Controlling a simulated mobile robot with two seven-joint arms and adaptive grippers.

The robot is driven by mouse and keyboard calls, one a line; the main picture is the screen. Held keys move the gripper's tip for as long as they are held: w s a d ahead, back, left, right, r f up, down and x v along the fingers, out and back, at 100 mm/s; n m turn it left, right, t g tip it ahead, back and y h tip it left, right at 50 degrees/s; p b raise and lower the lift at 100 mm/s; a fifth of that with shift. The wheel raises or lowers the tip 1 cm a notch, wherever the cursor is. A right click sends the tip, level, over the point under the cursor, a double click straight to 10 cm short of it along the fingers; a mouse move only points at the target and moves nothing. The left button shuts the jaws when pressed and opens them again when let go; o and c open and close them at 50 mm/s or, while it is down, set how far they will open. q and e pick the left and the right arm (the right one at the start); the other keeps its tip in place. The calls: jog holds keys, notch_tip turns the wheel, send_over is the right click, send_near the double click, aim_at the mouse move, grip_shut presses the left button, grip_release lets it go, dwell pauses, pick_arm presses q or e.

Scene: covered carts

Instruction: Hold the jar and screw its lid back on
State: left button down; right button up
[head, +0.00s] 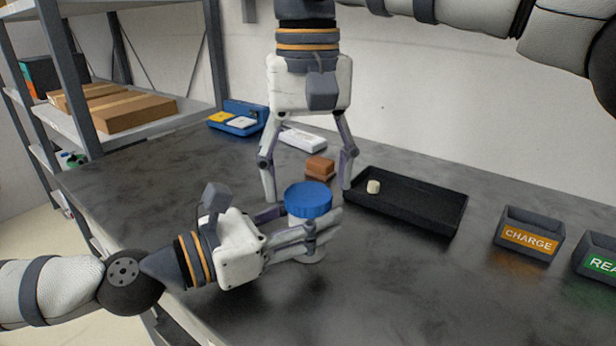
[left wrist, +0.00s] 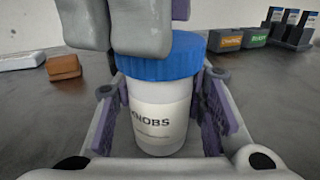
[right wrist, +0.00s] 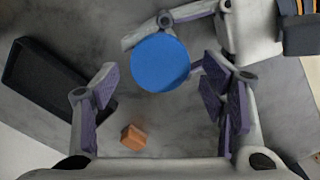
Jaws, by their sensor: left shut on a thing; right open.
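The white jar (head: 312,252) stands upright on the dark table, and its label reads "KNOBS" in the left wrist view (left wrist: 160,118). The blue lid (head: 308,197) sits on the jar's mouth; I cannot tell how tight it is. It also shows in the right wrist view (right wrist: 160,63). My left gripper (head: 305,228) comes in low from the left and is shut around the jar's body below the lid. My right gripper (head: 308,192) points down over the lid, open, its fingers spread wide to either side with gaps to the lid.
A black tray (head: 425,205) with a small cream knob (head: 373,187) lies right of the jar. A brown block (head: 320,168) is behind the jar. A bin marked CHARGE (head: 529,238) stands further right. A blue case (head: 240,118) and white item (head: 302,138) lie at the back.

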jog(key=shift+f, duration=0.85)
jog(key=c, duration=1.2)
jog(key=m, duration=1.3)
jog(key=shift+m, duration=0.4)
jog(key=o, duration=1.3)
